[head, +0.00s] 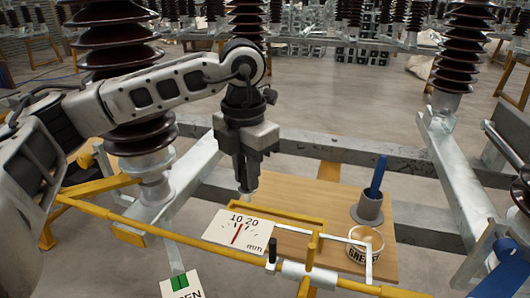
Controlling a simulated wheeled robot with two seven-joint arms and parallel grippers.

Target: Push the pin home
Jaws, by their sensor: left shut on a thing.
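My left gripper (247,180) points straight down over the wooden board (300,190), left of the picture's middle. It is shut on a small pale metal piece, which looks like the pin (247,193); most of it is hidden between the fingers. Below and to the right, a yellow pipe (220,252) carries a grey metal sleeve (309,275) and a black-topped peg (271,252). The gripper is behind and above these, apart from them. No hole for the pin can be made out.
A card marked 10 20 mm (237,233) with a red needle lies in front of the gripper. A blue-handled tool (378,176) stands in a grey cup (368,209), beside a grease tin (363,249). Brown insulators (462,50) on steel beams flank the board.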

